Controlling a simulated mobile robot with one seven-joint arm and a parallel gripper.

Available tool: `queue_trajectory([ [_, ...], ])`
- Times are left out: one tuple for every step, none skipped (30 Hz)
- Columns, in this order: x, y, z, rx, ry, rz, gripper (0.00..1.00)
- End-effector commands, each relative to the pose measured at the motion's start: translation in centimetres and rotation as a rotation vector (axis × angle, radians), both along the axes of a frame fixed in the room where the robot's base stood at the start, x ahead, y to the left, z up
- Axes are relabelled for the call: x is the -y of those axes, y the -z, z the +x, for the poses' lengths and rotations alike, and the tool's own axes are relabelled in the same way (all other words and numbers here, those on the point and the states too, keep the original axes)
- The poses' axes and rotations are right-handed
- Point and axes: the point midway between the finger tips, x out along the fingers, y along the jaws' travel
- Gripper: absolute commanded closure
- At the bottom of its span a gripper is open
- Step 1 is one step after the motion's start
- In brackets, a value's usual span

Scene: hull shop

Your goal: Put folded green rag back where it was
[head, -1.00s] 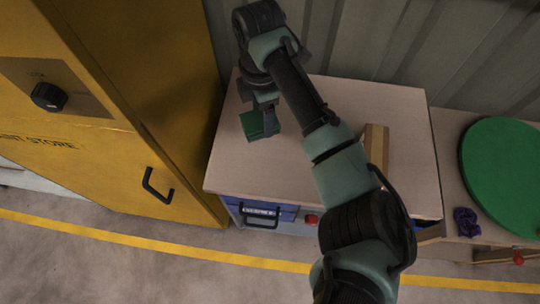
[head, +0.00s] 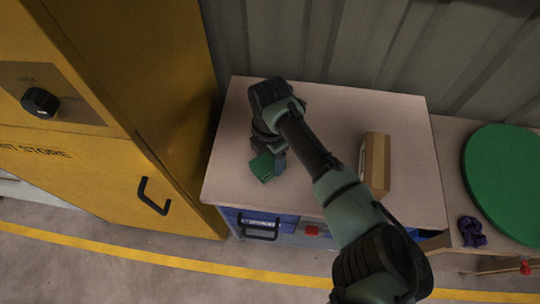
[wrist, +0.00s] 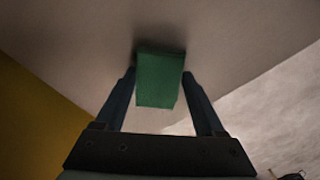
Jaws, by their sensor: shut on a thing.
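The folded green rag (head: 263,167) is at the left part of the pale bench top (head: 235,130), under my arm's end. It also shows in the wrist view (wrist: 160,78) as a green block between the two fingers. My gripper (head: 273,166) is shut on the rag; its fingers also show in the wrist view (wrist: 160,88), one on each side of it. The rag is at or just above the bench top; I cannot tell whether it touches. A dark shadow lies close along its far edge in the wrist view.
A wooden box-like holder (head: 376,163) stands on the bench to the right of my arm. A yellow cabinet (head: 150,120) stands close at left. A round green disc (head: 505,180) and a crumpled purple rag (head: 471,231) lie on the right-hand surface. Bench space around the green rag is clear.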

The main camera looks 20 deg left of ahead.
Motion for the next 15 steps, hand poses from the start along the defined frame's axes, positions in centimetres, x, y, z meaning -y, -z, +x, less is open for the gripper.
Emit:
queue_trajectory([
  [0.0,0.09,0.04,0.001,0.0,0.0,0.81],
  [-0.01,0.06,0.05,0.001,0.0,0.0,0.81],
  [-0.02,0.04,0.05,0.001,0.0,0.0,0.81],
  [-0.02,0.03,0.05,0.001,0.0,0.0,0.81],
  [-0.02,0.02,0.05,0.001,0.0,0.0,0.81],
  [-0.02,0.04,0.05,0.001,0.0,0.0,0.81],
  [-0.02,0.09,0.05,0.001,0.0,0.0,0.81],
  [-0.02,0.2,0.05,0.001,0.0,0.0,0.81],
  [-0.03,0.36,0.04,0.001,0.001,0.0,0.81],
  [-0.03,0.46,0.04,0.001,0.001,0.0,0.81],
  [-0.01,0.38,0.05,0.001,0.001,0.0,0.25],
  [0.0,0.33,0.06,0.001,0.001,0.0,0.18],
  [0.0,0.32,0.06,0.001,0.001,0.0,0.13],
  [0.0,0.32,0.06,0.001,0.001,0.0,0.07],
  [0.0,0.32,0.06,0.001,0.001,0.0,0.0],
])
